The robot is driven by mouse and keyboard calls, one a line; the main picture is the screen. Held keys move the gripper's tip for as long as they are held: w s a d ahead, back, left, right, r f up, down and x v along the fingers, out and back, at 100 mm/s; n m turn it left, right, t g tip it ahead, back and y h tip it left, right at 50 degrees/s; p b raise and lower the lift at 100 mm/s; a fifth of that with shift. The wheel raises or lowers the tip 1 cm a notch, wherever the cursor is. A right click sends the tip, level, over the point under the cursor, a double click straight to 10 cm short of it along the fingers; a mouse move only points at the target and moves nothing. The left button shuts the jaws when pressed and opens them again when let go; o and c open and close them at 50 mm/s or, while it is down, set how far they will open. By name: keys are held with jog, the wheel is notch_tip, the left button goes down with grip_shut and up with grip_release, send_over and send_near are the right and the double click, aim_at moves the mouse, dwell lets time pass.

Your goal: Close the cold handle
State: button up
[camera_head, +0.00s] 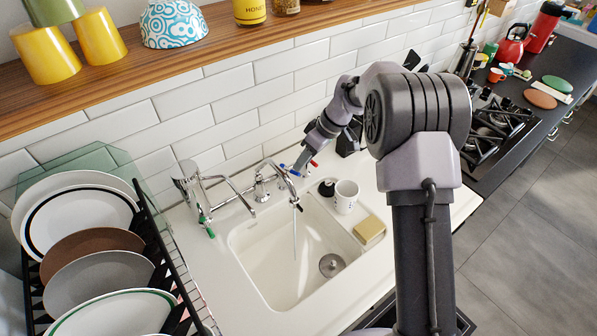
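A chrome tap (262,188) stands behind the white sink, its spout reaching over the basin. A thin stream of water (295,238) falls from the spout. Small blue parts (294,172), apparently the cold handle, show beside my gripper (301,164). A small red part (314,163) shows just right of it. My gripper points down at the back of the tap, very close to the blue parts; I cannot tell whether it touches them. Its fingertips are small and partly merged with the tap, so their opening is unclear.
A white dotted mug (346,195) and a yellow sponge (368,229) sit right of the basin (262,275). A dish rack with plates (85,215) is at left, a gas hob (492,127) at right.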

aim_at(295, 172)
jog(key=b+x, duration=0.1)
jog(key=x, duration=0.3)
jog(key=shift+w+f, duration=0.1)
grip_shut()
jog(key=shift+a+f+m+t+b, duration=0.25)
jog(key=shift+m+b, duration=0.25)
jog(key=shift+b, duration=0.35)
jog(key=m, duration=0.1)
jog(key=s+m+t+b, duration=0.1)
jog(key=a+m+b, duration=0.1)
jog(key=shift+s+r+t+h, duration=0.25)
jog(key=shift+r+h, duration=0.05)
jog(key=shift+h, duration=0.1)
